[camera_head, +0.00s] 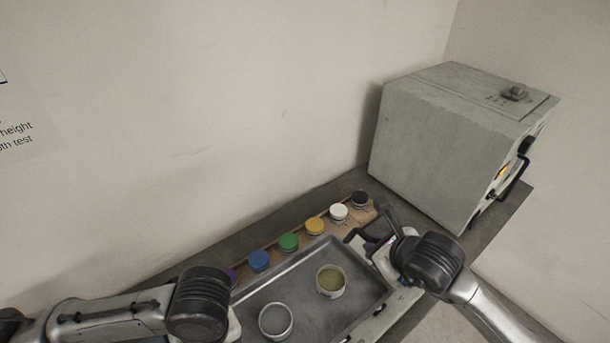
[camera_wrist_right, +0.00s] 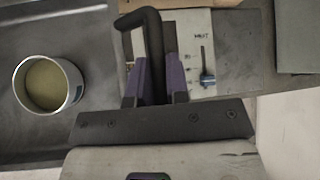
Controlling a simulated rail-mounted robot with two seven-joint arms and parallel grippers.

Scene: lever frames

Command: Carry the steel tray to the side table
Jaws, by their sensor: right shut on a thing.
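The grey steel tray (camera_head: 308,298) lies at the lower middle of the head view and carries two round tins. One tin (camera_head: 331,281) holds something olive-coloured, and the other tin (camera_head: 275,320) looks grey inside. My right gripper (camera_head: 371,244) is at the tray's right end. In the right wrist view its purple fingers (camera_wrist_right: 155,80) are shut on the tray's black bar handle (camera_wrist_right: 140,22). My left arm reaches to the tray's left end, where its dark wrist hides the left gripper's fingers and that end. I cannot make out a separate side table.
A row of jars with coloured lids, such as the green one (camera_head: 288,242), stands on a wooden strip behind the tray. A large grey cabinet (camera_head: 445,145) stands on the bench at the right. The wall is close behind. Pale floor shows at lower right.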

